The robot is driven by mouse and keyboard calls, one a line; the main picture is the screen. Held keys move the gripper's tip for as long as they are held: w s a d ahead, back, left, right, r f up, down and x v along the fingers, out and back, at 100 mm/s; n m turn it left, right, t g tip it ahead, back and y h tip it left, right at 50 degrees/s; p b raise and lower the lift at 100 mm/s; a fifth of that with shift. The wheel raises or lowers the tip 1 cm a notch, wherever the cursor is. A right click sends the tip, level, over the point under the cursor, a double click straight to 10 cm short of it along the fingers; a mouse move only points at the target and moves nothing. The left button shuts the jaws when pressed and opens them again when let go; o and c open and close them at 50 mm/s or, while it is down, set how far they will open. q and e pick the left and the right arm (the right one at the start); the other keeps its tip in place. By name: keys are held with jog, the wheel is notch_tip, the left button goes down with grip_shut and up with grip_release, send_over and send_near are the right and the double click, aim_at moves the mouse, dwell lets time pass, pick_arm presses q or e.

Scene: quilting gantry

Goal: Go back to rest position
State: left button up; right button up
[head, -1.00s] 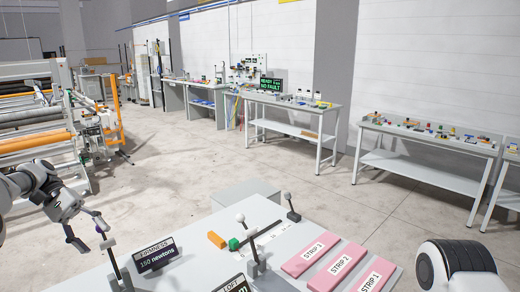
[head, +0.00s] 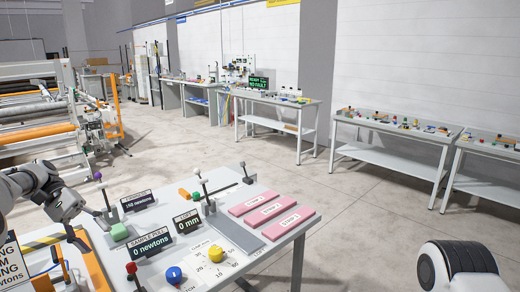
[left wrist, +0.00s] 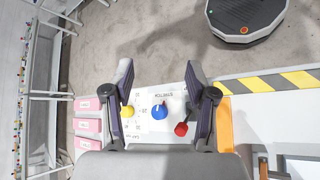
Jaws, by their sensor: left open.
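In the left wrist view the two fingers (left wrist: 161,100) stand wide apart with nothing held. Below and between them show a yellow knob (left wrist: 127,111), a blue knob (left wrist: 160,111) and a red knob (left wrist: 181,129) on the bench. The head view also shows the yellow knob (head: 215,254) and blue knob (head: 174,275). My right gripper is out of view.
Pink strips (head: 263,208) lie on the bench's right side. Displays such as "0 newtons" (head: 152,244) and several upright levers stand near the left gripper. A rolled-fabric machine (head: 40,132) is at the back left. Side tables (head: 395,128) line the wall; the floor between is clear.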

pick_arm(q)
jog(key=s+d+f+g+y, duration=0.1)
jog(key=s+d+f+g, duration=0.1)
jog(key=s+d+f, duration=0.5)
jog(key=s+d+f+g+y+b, duration=0.15)
jog(key=d+f, duration=0.35)
jog(key=f, duration=0.6)
jog(key=s+d+f+g+y, duration=0.15)
jog(key=s+d+f, duration=0.3)
jog(key=f, duration=0.45)
jog(key=s+d+f+m+t+y, duration=0.15)
jog(key=s+f, duration=0.25)
jog(key=s, duration=0.4)
jog(key=s+f+m+t+y, duration=0.1)
jog(key=s+f+y, duration=0.25)
jog(key=s, duration=0.45)
jog(key=s+f+m+t+y, duration=0.2)
jog(key=s+f, duration=0.3)
jog(key=s, duration=0.3)
jog(key=w+t, duration=0.4)
jog(key=w, duration=0.2)
jog(key=shift+w+f+m, duration=0.25)
jog(key=shift+m, duration=0.1)
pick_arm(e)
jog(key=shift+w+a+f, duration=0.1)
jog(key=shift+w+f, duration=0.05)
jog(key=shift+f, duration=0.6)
